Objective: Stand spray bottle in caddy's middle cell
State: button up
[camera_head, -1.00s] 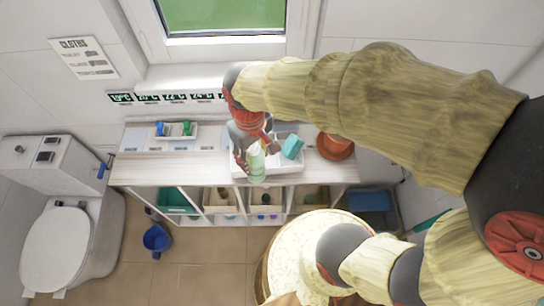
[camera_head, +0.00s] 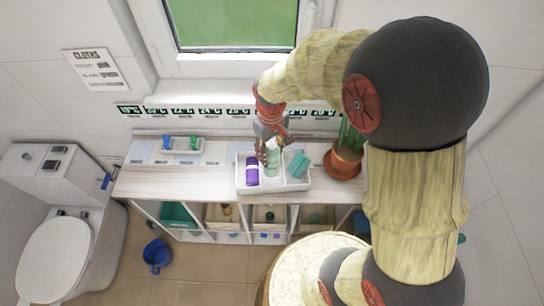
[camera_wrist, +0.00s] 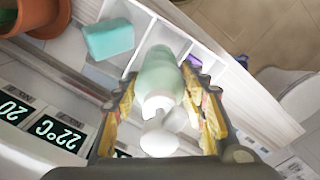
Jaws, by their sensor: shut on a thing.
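The pale green spray bottle (camera_head: 272,163) has a white spray head, seen close in the wrist view (camera_wrist: 160,82). My gripper (camera_head: 268,148) is shut on it from above, with one finger on each side in the wrist view (camera_wrist: 166,95). The white caddy (camera_head: 274,187) stands on the shelf top. The bottle is upright or nearly so, lined up with the caddy's middle cell. I cannot tell whether its base touches the cell floor. A purple bottle (camera_head: 252,171) is in the left cell. A teal sponge (camera_head: 298,164) is in the right cell.
A potted plant (camera_head: 345,163) stands close to the caddy's right. A small white tray (camera_head: 182,146) with blue and green items is at the left. Bare shelf top (camera_head: 185,183) lies left of the caddy. The window wall rises behind.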

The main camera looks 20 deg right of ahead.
jog(key=shift+w+d+f, duration=0.15)
jog(key=shift+w+f, duration=0.1)
jog(key=shift+f, duration=0.05)
jog(key=shift+w+d+f, duration=0.1)
jog(key=shift+f, duration=0.8)
jog(key=shift+w+d+f, duration=0.1)
jog(key=shift+f, duration=0.75)
jog(key=shift+b, duration=0.3)
jog(key=shift+f, duration=0.2)
jog(key=o, duration=1.6)
jog(key=shift+c, duration=0.2)
